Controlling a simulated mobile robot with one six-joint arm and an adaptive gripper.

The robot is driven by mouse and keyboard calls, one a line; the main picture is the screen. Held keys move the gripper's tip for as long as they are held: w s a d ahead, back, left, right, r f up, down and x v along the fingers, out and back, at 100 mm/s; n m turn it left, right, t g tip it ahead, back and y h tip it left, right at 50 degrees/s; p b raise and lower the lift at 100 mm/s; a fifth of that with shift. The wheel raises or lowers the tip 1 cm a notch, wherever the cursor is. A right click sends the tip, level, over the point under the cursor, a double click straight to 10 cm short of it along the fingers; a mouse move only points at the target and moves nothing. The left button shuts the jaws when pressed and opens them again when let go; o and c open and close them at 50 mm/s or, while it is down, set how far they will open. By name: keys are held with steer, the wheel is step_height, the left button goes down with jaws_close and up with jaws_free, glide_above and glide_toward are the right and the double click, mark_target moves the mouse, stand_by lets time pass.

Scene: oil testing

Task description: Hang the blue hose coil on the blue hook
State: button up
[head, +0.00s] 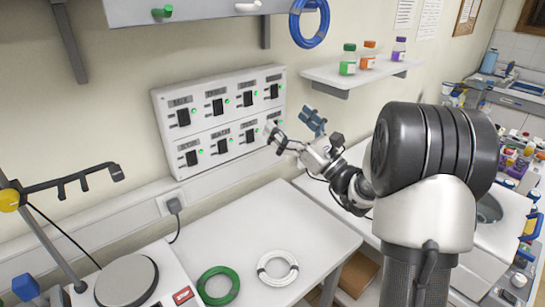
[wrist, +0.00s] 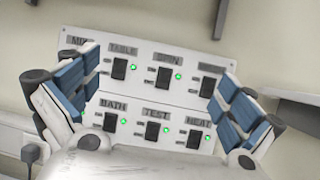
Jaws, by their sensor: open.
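The blue hose coil (head: 322,30) hangs at the top of the head view, near the right end of the wall rail. A small blue piece that looks like the blue hook (head: 309,5) shows inside the top of the coil's ring; the picture's top edge crops the view there. My gripper (head: 294,129) is in front of the wall, below and apart from the coil. Its fingers are spread and empty. In the wrist view the blue-padded fingers of my gripper (wrist: 155,100) stand wide apart with only the switch panel behind them.
The rail (head: 200,14) also bears a green hook (head: 162,12) and a white hook (head: 247,6). A switch panel (head: 218,118) is on the wall. A shelf (head: 350,75) holds bottles. Green (head: 218,285) and white (head: 277,268) coils lie on the table (head: 275,225).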

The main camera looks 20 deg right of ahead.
steer(key=s+a+f+n+g+p, duration=0.2)
steer(key=a+f+g, duration=0.3)
steer(key=f, duration=0.5)
steer(key=s+a+r+n+g+y, duration=0.2)
steer(key=s+a+n+g, duration=1.1)
steer(key=s+a, duration=0.5)
steer(key=s+d+f+n+g+h, duration=0.1)
steer(key=s+d+f+n+h, duration=0.15)
steer(key=s+n+h, duration=0.6)
steer(key=s+d+n+t+h, duration=0.3)
steer(key=s+d+n, duration=0.4)
steer(key=d, duration=0.1)
steer(key=shift+s+d+f+h, duration=0.2)
steer(key=shift+d+h, duration=0.15)
